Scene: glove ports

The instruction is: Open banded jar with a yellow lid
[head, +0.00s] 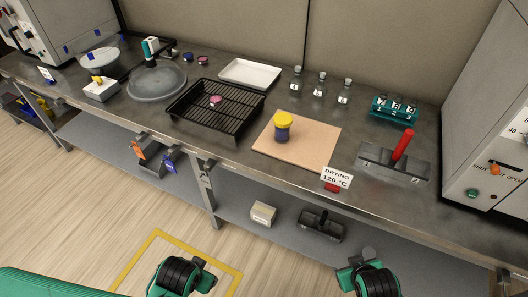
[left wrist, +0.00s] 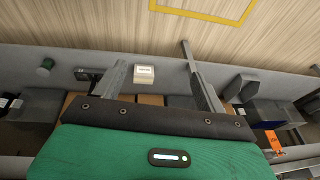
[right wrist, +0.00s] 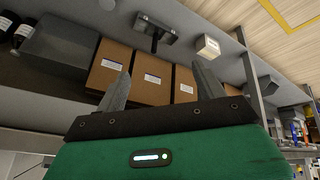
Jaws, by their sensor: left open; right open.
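A dark blue jar (head: 282,135) with a yellow lid (head: 284,118) stands upright on a tan board (head: 314,147) on the bench. The lid sits on the jar; a band on the jar is too small to make out. My left gripper (left wrist: 157,67) is open, with nothing between its fingers in the left wrist view. My right gripper (right wrist: 162,66) is open and empty in the right wrist view. Both my arms are low at the front, off the bench and well apart from the jar. Neither wrist view shows the jar.
A black rack (head: 217,108) stands left of the board. A grey block with a red handle (head: 403,144) stands right of it, near a drying sign (head: 336,178). Several bottles (head: 320,86) stand behind. A lower shelf (head: 270,215) runs beneath the bench.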

